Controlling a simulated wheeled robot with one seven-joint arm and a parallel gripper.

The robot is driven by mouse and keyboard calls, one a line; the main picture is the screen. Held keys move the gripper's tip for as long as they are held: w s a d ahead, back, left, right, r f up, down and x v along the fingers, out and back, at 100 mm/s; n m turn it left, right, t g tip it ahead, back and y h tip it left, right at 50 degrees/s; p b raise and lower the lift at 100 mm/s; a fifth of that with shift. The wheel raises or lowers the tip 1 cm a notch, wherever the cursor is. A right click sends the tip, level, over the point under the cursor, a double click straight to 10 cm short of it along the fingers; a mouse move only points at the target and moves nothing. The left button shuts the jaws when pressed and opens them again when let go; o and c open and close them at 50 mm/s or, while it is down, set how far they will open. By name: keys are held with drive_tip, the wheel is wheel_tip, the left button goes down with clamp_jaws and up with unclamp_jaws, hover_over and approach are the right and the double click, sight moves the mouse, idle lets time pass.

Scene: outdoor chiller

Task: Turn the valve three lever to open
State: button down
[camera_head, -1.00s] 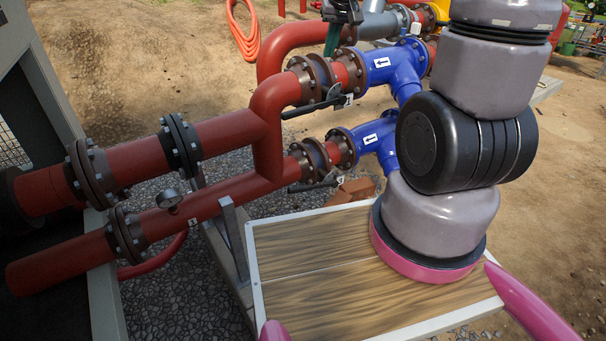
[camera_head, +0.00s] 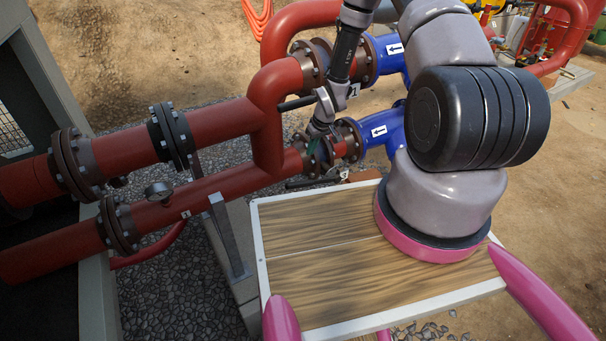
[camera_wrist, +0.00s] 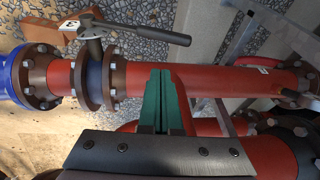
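In the wrist view, a valve (camera_wrist: 92,82) sits between brown bolted flanges on a red pipe. Its black lever (camera_wrist: 150,33) points right, roughly along the pipe. My gripper (camera_wrist: 163,75) shows two green fingers side by side with no clear gap and nothing between them. They appear below and right of the lever, apart from it in the picture. In the head view, my gripper (camera_head: 314,138) is over the lower pipe's valve, hiding much of it. That valve's lever (camera_head: 308,183) shows partly below the pipe.
An upper valve with its own black lever (camera_head: 296,103) and a tag reading 1 (camera_head: 354,90) is close beside my arm. Blue pipes (camera_head: 380,132) with arrow labels join on the right. A pressure gauge (camera_head: 158,190) stands on the lower pipe. Gravel lies below.

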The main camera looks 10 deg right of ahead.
approach(298, 184)
drive_tip(key=w+f, duration=0.2)
drive_tip(key=f, duration=0.1)
drive_tip(key=w+f, duration=0.1)
drive_tip(key=f, duration=0.1)
drive_tip(key=shift+w, duration=0.15)
drive_tip(key=shift+a+f, duration=0.15)
drive_tip(key=shift+f, duration=0.5)
drive_tip(key=shift+s+a+f, duration=0.25)
drive_tip(key=shift+a+f, duration=0.1)
drive_tip(key=shift+f, duration=0.15)
drive_tip(key=shift+s+a+f+t+h, duration=0.1)
drive_tip(key=shift+a+f+t+h, duration=0.1)
drive_tip(key=shift+f+h, duration=0.3)
drive_tip(key=shift+s+a+f+t+h, duration=0.1)
drive_tip(key=shift+a+f+h, duration=0.2)
drive_tip(key=shift+f, duration=0.3)
drive_tip(key=f, duration=0.2)
drive_tip(key=shift+a+f+h, duration=0.25)
drive_tip(key=shift+f+h, duration=0.1)
drive_tip(key=shift+h, duration=0.05)
drive_tip(key=shift+a+f, duration=0.15)
drive_tip(key=shift+f, duration=0.35)
drive_tip(key=shift+s, duration=0.1)
